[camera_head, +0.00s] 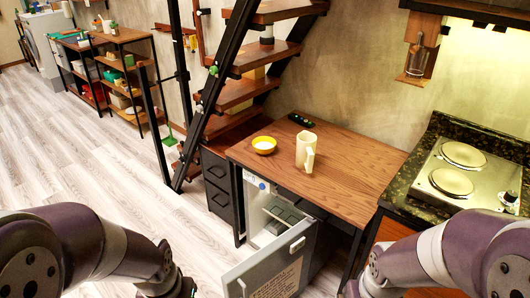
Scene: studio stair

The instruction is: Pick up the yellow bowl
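The yellow bowl (264,145) is small, with a pale inside. It sits upright on the wooden tabletop (345,180), near its left end. A cream mug or pitcher (306,149) stands just right of it, apart from it. My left arm comes in at the lower left and my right arm at the lower right. Both arms are well short of the bowl. Neither gripper's fingers show; they are below the frame edge.
A small fridge under the table has its door (270,273) open toward me. A dark remote-like item (301,120) lies at the table's back. Wooden stairs (240,92) rise behind. A stove (465,172) stands right. Floor (100,190) at left is clear.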

